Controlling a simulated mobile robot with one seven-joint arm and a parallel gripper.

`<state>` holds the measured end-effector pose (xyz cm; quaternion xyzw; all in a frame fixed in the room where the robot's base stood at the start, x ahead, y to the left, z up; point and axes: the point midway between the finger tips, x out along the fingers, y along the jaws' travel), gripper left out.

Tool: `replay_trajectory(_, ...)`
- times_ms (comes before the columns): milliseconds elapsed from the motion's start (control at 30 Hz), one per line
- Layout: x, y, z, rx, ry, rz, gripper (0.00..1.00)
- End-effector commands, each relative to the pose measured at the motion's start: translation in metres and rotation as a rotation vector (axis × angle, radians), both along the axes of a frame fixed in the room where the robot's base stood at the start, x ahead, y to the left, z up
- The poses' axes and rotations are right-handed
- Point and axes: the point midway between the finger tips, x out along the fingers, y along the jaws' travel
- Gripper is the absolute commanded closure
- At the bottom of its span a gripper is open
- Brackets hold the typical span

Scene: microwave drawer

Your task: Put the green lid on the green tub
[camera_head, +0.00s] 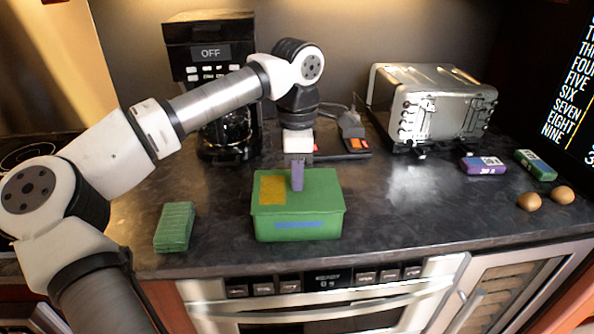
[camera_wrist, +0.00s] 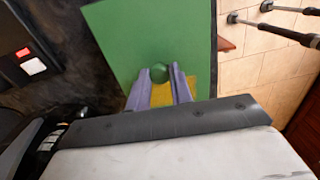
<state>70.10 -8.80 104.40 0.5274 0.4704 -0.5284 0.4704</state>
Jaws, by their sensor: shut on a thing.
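The green tub (camera_head: 298,226) stands on the dark counter near its front edge, with a blue patch on its front. The green lid (camera_head: 324,190), with a yellow patch, is over the tub's top and its edge looks level with the tub's rim. I cannot tell whether it is fully seated. My gripper (camera_head: 297,186) points down at the middle of the lid. In the wrist view, its purple fingers are shut on the lid's round green knob (camera_wrist: 159,72), and the lid (camera_wrist: 118,40) fills the space beyond them. The tub's inside is hidden.
A ribbed green block (camera_head: 174,227) lies left of the tub. A coffee maker (camera_head: 210,40) and a metal toaster (camera_head: 432,105) stand behind. A purple pack (camera_head: 482,165), a green pack (camera_head: 536,164) and two eggs (camera_head: 546,198) lie right. Counter between tub and eggs is clear.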

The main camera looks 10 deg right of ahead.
Motion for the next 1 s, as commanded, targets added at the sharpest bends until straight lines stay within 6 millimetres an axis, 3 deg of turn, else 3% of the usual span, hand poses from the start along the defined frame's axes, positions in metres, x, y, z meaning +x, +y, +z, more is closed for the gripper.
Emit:
replay_trajectory(433, 0.0000, 0.0000, -0.0009, 0.000, 0.000, 0.000, 1.00)
replay_trajectory(467, 0.0000, 0.0000, -0.0008, 0.000, 0.000, 0.000, 0.77)
replay_trajectory(600, 0.0000, 0.0000, -0.0008, 0.000, 0.000, 0.000, 0.59)
replay_trajectory(667, 0.0000, -0.0001, -0.0008, 0.000, 0.000, 0.000, 0.53)
replay_trajectory(833, 0.0000, 0.0000, -0.0008, 0.000, 0.000, 0.000, 0.53)
replay_trajectory(1000, 0.0000, 0.0000, -0.0009, 0.000, 0.000, 0.000, 0.32)
